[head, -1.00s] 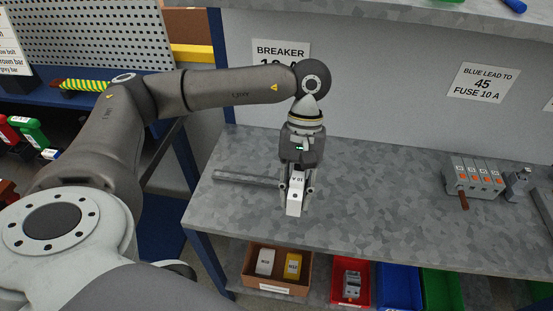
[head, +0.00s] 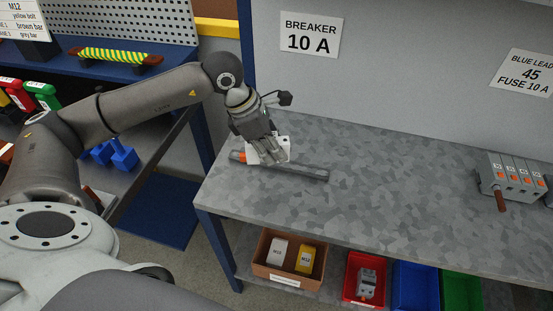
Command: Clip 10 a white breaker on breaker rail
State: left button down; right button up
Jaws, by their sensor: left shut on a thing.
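The white breaker (head: 282,146) is in my left gripper (head: 270,158), over the left part of the breaker rail. The gripper is shut on it, and its fingers cover much of the breaker. A small orange part (head: 239,156) shows left of the fingers. The breaker rail (head: 312,172) is a grey bar lying on the speckled grey worktop, under the "BREAKER 10 A" sign (head: 311,35). The breaker looks tilted and at or just above the rail. I cannot tell whether it touches or is clipped on. My right gripper is not in view.
A grey fuse block (head: 512,176) stands at the right on the worktop (head: 400,185). Below are a cardboard box (head: 264,271), a red bin (head: 350,283) with a grey device, a blue bin (head: 415,285) and a green bin (head: 462,290). The worktop between rail and fuse block is clear.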

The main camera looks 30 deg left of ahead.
pick_arm(q)
jog(key=w+a+n+t+y+b, duration=0.1)
jog(key=w+a+n+y+b, duration=0.2)
jog(key=a+n, duration=0.4)
jog(key=shift+w+a+f+n+t+y, duration=0.15)
jog(key=shift+w+n+t+y, duration=0.5)
jog(key=shift+n, duration=2.85)
jog(key=shift+g+y, duration=0.25)
jog(key=shift+y, duration=0.1)
notch_tip(320, 180, down, 6)
jog(key=b, duration=0.6)
jog(key=shift+b, duration=0.55)
jog(key=shift+f, duration=0.15)
jog(key=shift+f+b, duration=0.1)
jog(key=shift+b, duration=0.2)
